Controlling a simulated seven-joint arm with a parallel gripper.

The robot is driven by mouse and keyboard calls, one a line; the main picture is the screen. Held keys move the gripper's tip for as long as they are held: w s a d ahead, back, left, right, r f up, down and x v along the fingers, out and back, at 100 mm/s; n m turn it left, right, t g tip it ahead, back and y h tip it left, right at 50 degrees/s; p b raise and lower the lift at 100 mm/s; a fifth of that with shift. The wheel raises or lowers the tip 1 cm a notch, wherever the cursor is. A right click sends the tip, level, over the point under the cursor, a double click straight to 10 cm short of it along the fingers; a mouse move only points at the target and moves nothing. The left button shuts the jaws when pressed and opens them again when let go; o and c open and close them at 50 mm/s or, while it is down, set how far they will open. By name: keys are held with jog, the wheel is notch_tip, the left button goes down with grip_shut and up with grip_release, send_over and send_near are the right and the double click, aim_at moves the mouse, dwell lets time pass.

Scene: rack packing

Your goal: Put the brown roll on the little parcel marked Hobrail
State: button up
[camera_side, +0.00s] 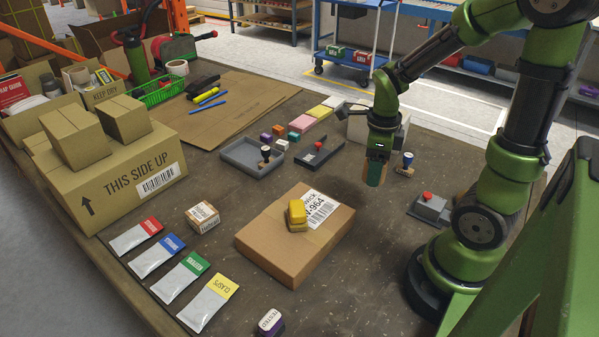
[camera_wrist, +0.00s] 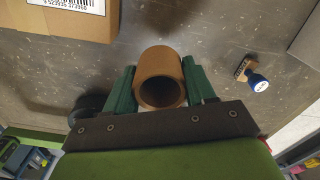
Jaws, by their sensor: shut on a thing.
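The brown roll (camera_wrist: 160,62) is a hollow tube between my gripper's green fingers in the wrist view, its open end facing the camera. My gripper (camera_side: 375,178) is shut on it and hangs above the table, right of the large carton. A little parcel (camera_side: 203,216) with a white label stands on the table left of the large carton. Its lettering is too small for me to read. Its top looks bare. It is well to the left of my gripper and is not in the wrist view.
The large flat carton (camera_side: 278,262), with a yellow object (camera_side: 297,214) on top, lies between my gripper and the little parcel. Several colour-topped packets (camera_side: 181,278) lie left of it. A grey tray (camera_side: 250,160) is behind.

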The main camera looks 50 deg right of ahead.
jog(key=r, duration=0.6)
jog(key=shift+w+a+r, duration=0.1)
jog(key=shift+w+a, duration=0.15)
jog(key=shift+w, duration=0.1)
jog(key=w+a+n, duration=0.3)
jog(key=w+a, duration=0.3)
jog(key=a, duration=0.6)
jog(key=w+a+n, duration=0.3)
jog(key=w+a, duration=0.3)
jog(key=a, duration=0.5)
jog(key=f, duration=0.5)
jog(key=shift+d+f, duration=0.25)
jog(key=shift+f, duration=0.05)
jog(key=shift+w+f, duration=0.25)
jog(key=shift+f, duration=0.1)
send_over(201, 212)
jog(key=shift+f, duration=2.55)
jog(key=shift+f, duration=0.15)
